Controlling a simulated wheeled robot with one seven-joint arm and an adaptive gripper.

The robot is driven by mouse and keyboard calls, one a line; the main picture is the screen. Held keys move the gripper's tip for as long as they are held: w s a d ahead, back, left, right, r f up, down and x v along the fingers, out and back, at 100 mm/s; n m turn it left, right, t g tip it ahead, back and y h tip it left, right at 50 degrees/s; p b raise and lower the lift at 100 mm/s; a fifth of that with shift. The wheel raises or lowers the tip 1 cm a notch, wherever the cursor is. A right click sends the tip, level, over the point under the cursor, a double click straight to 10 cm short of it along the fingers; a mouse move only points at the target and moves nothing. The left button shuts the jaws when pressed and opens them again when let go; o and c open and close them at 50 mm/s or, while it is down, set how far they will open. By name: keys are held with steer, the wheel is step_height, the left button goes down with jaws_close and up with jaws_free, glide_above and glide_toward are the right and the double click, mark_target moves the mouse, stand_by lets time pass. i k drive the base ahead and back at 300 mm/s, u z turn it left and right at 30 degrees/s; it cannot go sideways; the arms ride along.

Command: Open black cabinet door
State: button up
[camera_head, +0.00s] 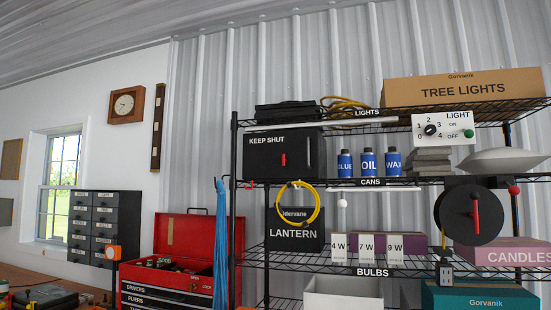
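The black cabinet (262,160) stands on the upper middle shelf of the wire rack, at the centre of the view. Its front reads "KEEP SHUT" and has a short upright red handle (283,160) right of its middle. The door looks shut, flush with the front. My gripper is not in view, so I cannot see whether it is open or shut.
Blue cans (367,162) stand right of the cabinet. A yellow cord loop (293,207) hangs below it, before the lantern box (296,238). A black disc with a red handle (470,215) is at right.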

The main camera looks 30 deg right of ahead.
mark_target(263, 153)
steer(key=z, duration=0.35)
steer(key=k, duration=0.5)
steer(key=z, duration=1)
steer(key=i, duration=0.9)
steer(key=u, duration=0.25)
